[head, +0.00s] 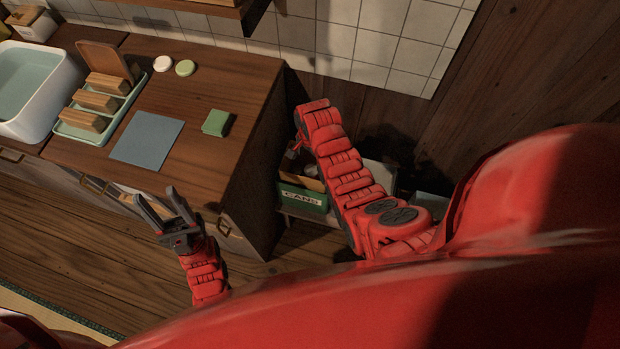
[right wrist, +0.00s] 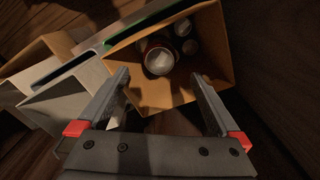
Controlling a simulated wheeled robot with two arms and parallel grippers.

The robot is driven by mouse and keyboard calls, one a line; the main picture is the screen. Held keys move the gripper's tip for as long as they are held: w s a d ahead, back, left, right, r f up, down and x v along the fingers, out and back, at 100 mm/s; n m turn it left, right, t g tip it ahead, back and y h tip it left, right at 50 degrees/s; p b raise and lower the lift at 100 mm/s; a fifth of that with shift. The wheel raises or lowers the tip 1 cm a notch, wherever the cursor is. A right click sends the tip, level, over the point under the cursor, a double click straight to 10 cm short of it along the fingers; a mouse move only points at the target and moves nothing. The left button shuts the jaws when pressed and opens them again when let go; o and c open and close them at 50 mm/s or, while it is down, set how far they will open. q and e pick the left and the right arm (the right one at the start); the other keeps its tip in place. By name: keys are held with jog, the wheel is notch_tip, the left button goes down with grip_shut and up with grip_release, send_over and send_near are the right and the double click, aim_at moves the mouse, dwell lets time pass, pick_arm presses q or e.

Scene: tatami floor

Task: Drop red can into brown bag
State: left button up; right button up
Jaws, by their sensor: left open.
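In the right wrist view, the brown bag (right wrist: 222,62) is open at the top, and its mouth lies just beyond my right gripper (right wrist: 160,78). A red can (right wrist: 160,58) with a pale end is inside the bag, near other cans (right wrist: 184,28). The right gripper's fingers are apart with nothing held between them. In the head view, my right arm reaches down beside the counter and its gripper is mostly hidden. My left gripper (head: 168,217) is open and empty in front of the counter.
A green bin (head: 302,198) labelled CANS stands beside the wooden counter, partly behind my right arm. The counter holds a white basin (head: 54,101), a blue mat (head: 147,140), a green block (head: 216,122) and a rack (head: 76,134) with wooden blocks. A tiled wall is behind.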

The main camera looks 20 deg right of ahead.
jog(key=shift+w+r, duration=0.1)
jog(key=shift+r, duration=0.3)
notch_tip(320, 180, up, 17)
jog(key=p, duration=0.7)
jog(key=shift+f+p, duration=0.2)
jog(key=shift+p, duration=0.2)
